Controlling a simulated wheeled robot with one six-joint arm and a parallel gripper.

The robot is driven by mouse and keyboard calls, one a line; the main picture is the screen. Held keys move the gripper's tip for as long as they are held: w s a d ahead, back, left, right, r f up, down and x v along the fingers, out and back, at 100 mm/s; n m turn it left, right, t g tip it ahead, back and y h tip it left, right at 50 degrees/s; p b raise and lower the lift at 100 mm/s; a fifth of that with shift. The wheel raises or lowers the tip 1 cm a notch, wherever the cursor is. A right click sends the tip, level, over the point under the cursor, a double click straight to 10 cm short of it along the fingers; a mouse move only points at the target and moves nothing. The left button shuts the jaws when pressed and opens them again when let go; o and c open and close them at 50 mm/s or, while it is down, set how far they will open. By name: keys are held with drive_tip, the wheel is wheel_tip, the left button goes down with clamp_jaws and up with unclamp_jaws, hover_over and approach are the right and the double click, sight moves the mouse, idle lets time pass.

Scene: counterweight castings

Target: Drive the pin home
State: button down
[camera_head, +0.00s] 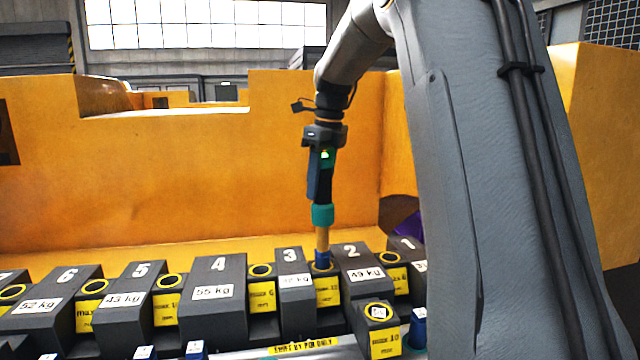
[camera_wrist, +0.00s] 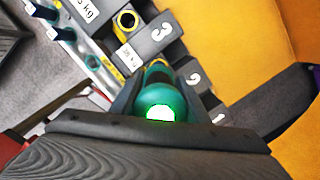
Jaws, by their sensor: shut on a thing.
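My gripper (camera_head: 321,188) is shut on a teal tool (camera_head: 323,214) with a green light on its top and a tan rod below. The tool hangs near upright. In the wrist view the tool's round teal top (camera_wrist: 157,96) sits between the dark fingers. The rod's lower end meets a blue-headed pin (camera_head: 322,257) at the yellow-ringed socket between blocks 3 (camera_head: 295,284) and 2 (camera_head: 362,272). I cannot tell whether rod and pin touch or how deep the pin sits. In the wrist view the tool hides the pin.
A row of numbered dark blocks with weight labels, such as block 4 (camera_head: 217,290), alternates with yellow-ringed sockets. Another blue pin (camera_head: 418,328) stands at the front right. A yellow-ringed block (camera_head: 379,316) is at the front. An orange wall (camera_head: 180,190) rises behind.

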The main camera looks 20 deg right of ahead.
sight(320, 203)
drive_tip(key=shift+w+f, duration=0.1)
drive_tip(key=shift+f, duration=2.6)
idle(2.1)
wheel_tip(320, 203, up, 9)
drive_tip(key=shift+r+p, duration=0.15)
drive_tip(key=shift+p, duration=0.5)
drive_tip(key=shift+r, duration=0.4)
idle(1.2)
